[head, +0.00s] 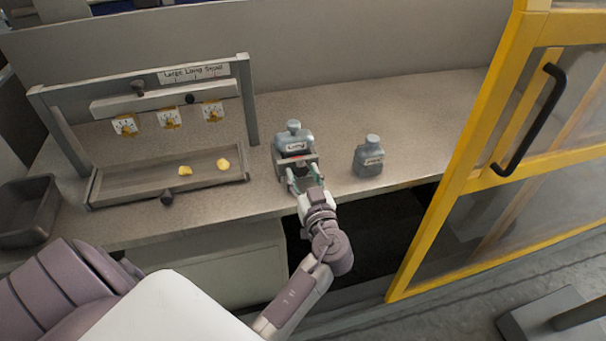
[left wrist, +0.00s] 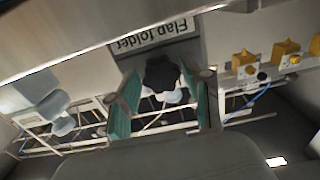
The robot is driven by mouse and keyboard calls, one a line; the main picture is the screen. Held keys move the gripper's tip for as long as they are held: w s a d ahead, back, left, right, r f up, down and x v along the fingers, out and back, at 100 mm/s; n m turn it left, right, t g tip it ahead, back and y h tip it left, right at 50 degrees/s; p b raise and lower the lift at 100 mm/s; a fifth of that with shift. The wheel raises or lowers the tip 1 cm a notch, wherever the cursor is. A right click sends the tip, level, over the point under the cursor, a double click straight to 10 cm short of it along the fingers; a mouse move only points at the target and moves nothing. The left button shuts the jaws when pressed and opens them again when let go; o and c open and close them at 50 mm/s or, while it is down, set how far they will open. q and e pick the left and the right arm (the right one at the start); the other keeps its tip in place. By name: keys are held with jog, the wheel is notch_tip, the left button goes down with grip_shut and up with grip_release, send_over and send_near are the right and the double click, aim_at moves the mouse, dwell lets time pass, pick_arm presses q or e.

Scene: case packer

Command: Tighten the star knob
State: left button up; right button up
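In the left wrist view a dark knob (left wrist: 162,73) sits between the teal fingertips of my left gripper (left wrist: 160,78), just below a sign reading "Flap folder" (left wrist: 152,38). The fingers are spread on either side of it; I cannot tell whether they touch it. In the head view my left gripper (head: 305,175) is at the counter's front edge, in front of a grey bottle (head: 293,138). The gripper and a small bracket hide the knob there. My right gripper is not in view.
A second grey bottle (head: 369,158) stands to the right on the counter (head: 420,120). At left are a frame with dials (head: 168,118), a trough (head: 120,187) with yellow pieces and a dark bin (head: 27,212). A yellow-framed door (head: 480,180) bounds the right.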

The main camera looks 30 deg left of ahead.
pick_arm(q)
jog(key=c, duration=0.6)
